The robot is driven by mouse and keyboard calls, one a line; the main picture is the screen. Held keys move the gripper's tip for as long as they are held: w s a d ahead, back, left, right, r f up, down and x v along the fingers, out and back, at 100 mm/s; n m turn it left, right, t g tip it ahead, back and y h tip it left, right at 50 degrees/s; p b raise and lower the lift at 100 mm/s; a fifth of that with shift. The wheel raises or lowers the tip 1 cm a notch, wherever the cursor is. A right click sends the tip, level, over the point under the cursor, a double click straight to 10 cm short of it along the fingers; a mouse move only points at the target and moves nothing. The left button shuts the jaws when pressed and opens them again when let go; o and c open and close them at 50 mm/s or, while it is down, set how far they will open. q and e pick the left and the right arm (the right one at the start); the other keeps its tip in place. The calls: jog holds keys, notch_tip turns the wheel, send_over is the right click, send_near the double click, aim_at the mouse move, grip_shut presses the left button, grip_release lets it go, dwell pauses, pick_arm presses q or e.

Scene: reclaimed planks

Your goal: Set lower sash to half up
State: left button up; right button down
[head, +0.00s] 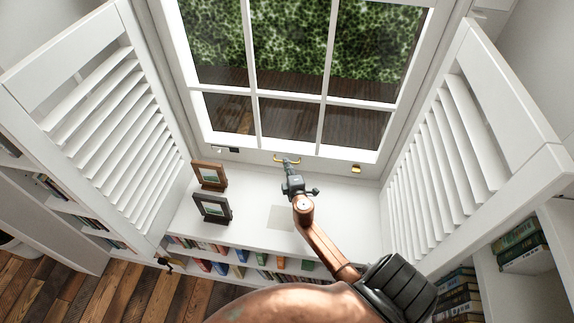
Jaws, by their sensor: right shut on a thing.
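The white lower sash (230,138) of the window has several panes and stands in the middle of the head view, with its bottom rail near the white sill. A brass handle (279,159) sits on the bottom rail. My right gripper (287,162) reaches up to the rail from below and is shut on the handle, covering part of it. A small brass fitting (356,168) is on the rail to the right. I cannot tell whether the rail touches the sill. My left gripper is not in view.
Two picture frames, one brown (209,175) and one dark (212,208), stand on the sill (262,193) left of my right arm. White louvred shutters (95,125) are open on both sides. Books (222,267) fill shelves below. The sill right of my arm is clear.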

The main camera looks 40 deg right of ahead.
notch_tip(320, 180, up, 15)
jog(key=p, duration=1.2)
jog(key=c, duration=2.1)
grip_release()
jog(key=shift+f, duration=0.15)
jog(key=v, duration=1.2)
jog(key=shift+f, duration=0.1)
